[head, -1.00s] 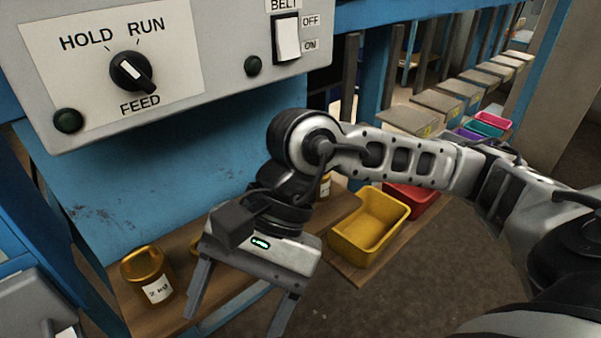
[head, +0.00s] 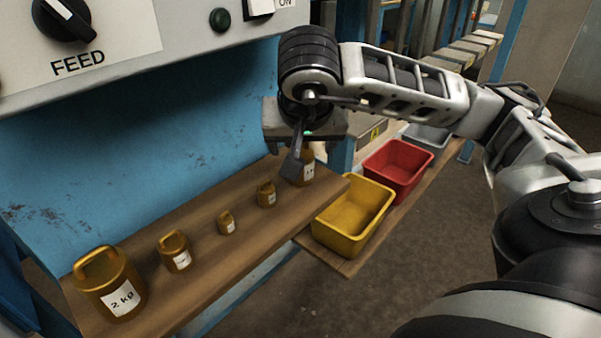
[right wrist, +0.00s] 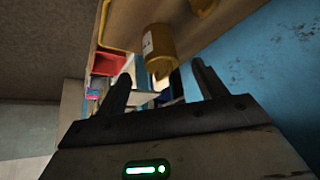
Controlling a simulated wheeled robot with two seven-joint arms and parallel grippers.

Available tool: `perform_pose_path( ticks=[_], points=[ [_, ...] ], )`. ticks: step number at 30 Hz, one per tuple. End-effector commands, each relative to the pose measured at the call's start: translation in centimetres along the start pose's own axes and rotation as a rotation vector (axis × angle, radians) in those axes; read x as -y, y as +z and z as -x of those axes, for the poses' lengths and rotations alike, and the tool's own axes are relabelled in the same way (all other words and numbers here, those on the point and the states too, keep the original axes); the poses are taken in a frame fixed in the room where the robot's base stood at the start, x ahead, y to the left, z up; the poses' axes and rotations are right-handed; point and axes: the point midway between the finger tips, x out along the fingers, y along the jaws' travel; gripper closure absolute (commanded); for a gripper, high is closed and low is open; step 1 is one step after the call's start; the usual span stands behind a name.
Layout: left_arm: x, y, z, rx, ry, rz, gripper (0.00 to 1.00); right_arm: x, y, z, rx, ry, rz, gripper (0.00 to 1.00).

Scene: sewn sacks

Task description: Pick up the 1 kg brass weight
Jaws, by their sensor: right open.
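A row of brass weights with looped handles stands on a wooden shelf (head: 222,262). The nearest weight (head: 122,300) reads 2 kg. Smaller ones (head: 176,255) (head: 228,225) (head: 266,196) follow, and a larger brass weight (head: 308,172) stands at the far end, partly hidden by my gripper. Labels other than 2 kg are too small to read. My right gripper (head: 300,150) is open over the far-end weight. In the right wrist view a labelled brass weight (right wrist: 160,42) shows just beyond and between the spread fingers (right wrist: 161,72), not held. My left gripper is out of view.
A grey control panel (head: 120,40) overhangs the shelf's back, with a blue wall (head: 130,150) below it. A yellow bin (head: 352,215), a red bin (head: 398,170) and a grey bin (head: 428,136) stand on a board right of the shelf. Floor is open in front.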

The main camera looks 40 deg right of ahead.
Motion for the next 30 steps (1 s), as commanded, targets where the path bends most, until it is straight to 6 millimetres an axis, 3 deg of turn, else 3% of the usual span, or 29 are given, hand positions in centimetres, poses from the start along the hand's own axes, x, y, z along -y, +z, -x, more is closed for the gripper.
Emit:
perform_pose_path(
  ticks=[5, 15, 23, 24, 26, 30],
  points=[
    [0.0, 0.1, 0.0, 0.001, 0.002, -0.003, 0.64, 0.0, 0.0, -1.1, 0.001, 0.001, 0.000, 0.30],
    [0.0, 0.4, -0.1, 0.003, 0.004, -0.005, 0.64, 0.1, 0.1, -5.6, 0.003, 0.001, 0.000, 0.30],
    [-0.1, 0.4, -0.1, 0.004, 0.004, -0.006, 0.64, 0.1, 0.1, -6.0, 0.002, -0.001, 0.001, 0.30],
    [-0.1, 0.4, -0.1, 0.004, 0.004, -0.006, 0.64, 0.1, 0.1, -6.0, 0.002, -0.001, 0.001, 0.32],
    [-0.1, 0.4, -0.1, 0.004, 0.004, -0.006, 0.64, 0.1, 0.1, -6.0, 0.002, -0.001, 0.001, 0.49],
    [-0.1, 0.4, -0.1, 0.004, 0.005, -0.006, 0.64, 0.1, 0.1, -6.0, 0.002, -0.001, 0.001, 0.88]
  ],
)
